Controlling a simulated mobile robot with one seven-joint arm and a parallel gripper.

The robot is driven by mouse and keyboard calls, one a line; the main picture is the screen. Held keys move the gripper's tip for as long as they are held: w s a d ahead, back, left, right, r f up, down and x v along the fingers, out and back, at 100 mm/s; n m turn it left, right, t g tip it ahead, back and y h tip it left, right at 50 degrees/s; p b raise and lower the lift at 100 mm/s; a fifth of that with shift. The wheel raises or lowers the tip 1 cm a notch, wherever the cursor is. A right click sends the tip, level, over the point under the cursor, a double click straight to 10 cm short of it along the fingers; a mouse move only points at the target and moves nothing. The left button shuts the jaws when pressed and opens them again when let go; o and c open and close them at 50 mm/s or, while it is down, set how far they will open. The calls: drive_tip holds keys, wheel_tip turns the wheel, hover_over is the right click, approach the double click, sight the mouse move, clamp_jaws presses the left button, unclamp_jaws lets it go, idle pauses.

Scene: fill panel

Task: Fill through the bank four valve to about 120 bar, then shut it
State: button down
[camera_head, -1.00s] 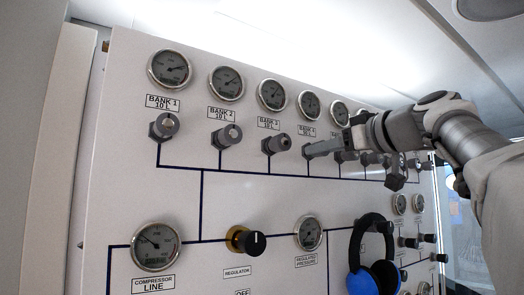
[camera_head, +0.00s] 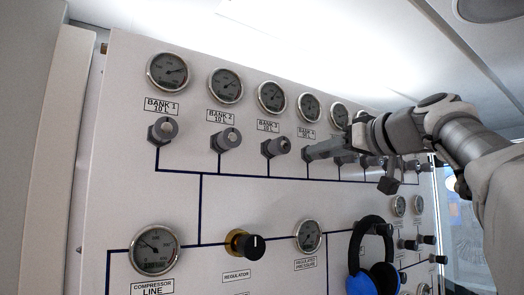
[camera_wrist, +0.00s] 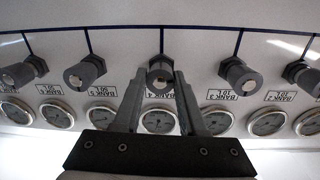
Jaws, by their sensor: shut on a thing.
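My gripper (camera_head: 312,153) is at the bank four valve, below the bank four gauge (camera_head: 309,107) and its label. In the wrist view, which shows the panel upside down, my gripper (camera_wrist: 161,80) has a finger on each side of the grey bank four valve knob (camera_wrist: 160,73) and is shut on it. The bank four gauge also shows between the fingers in the wrist view (camera_wrist: 158,121). Its needle is too small to read surely in either view.
Bank three valve (camera_head: 277,148) and bank two valve (camera_head: 229,138) stick out on the left. Other valves lie close on the right, partly behind my arm. Below are the regulator knob (camera_head: 246,244), compressor line gauge (camera_head: 155,249) and hanging blue-black headphones (camera_head: 372,265).

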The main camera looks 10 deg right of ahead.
drive_tip(key=m+p, duration=0.1)
drive_tip(key=m, duration=0.8)
drive_tip(key=m+y+p, duration=0.1)
drive_tip(key=m, duration=0.8)
drive_tip(key=shift+r+m+g+p, duration=0.2)
drive_tip(key=shift+m+g+p, duration=0.1)
drive_tip(key=shift+m+p, duration=0.1)
drive_tip(key=shift+m, duration=0.3)
drive_tip(key=shift+c, duration=2.4)
unclamp_jaws()
drive_tip(key=shift+f, duration=0.1)
drive_tip(key=b+v, duration=0.1)
drive_tip(key=v, duration=1.6)
drive_tip(key=shift+s+d+b, duration=0.15)
drive_tip(key=shift+d+b, duration=0.05)
drive_tip(key=shift+b, duration=0.1)
